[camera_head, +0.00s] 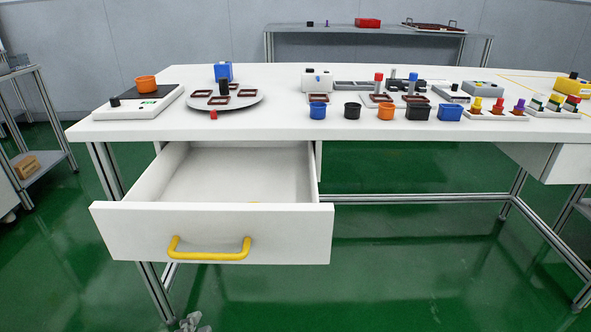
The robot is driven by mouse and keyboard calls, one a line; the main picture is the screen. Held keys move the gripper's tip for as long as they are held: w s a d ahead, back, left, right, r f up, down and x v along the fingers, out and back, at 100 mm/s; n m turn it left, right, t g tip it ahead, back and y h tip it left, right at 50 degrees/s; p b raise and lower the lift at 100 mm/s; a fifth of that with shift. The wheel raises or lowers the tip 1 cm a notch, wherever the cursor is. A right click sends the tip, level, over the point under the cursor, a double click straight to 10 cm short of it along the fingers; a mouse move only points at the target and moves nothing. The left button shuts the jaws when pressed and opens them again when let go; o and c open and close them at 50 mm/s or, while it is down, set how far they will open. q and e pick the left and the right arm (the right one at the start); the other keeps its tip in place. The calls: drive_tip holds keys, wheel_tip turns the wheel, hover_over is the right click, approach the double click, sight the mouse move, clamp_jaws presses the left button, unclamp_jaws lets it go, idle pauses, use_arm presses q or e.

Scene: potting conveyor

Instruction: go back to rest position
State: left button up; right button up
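A small grey part of my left gripper (191,323) shows at the bottom edge, below the drawer front and apart from the yellow handle. Most of it is cut off by the frame, so I cannot tell whether its fingers are open or shut. My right gripper is not in view. The white drawer (130,228) under the table's left part is pulled open. Its yellow handle (209,256) is free.
The white table (270,124) holds a scale (140,107) with an orange pot, a round grey turntable, several coloured pots along the front edge and plant trays at the right. A closed drawer (567,164) hangs at the right. Shelving stands at the left; green floor lies clear in front.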

use_arm(q)
drive_tip(key=s+a+f+n+g+y, duration=0.3)
drive_tip(key=s+a+f+n+g, duration=0.6)
drive_tip(key=a+f+n+g, duration=0.25)
wheel_tip(320, 180, down, 8)
drive_tip(key=w+d+h+p, duration=0.1)
drive_tip(key=p, duration=0.2)
drive_tip(key=shift+w+p, duration=0.2)
drive_tip(key=shift+p, duration=0.15)
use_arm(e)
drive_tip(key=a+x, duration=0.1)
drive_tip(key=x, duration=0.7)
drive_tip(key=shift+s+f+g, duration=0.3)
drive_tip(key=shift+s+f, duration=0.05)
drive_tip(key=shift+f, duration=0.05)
use_arm(q)
drive_tip(key=shift+n, duration=0.25)
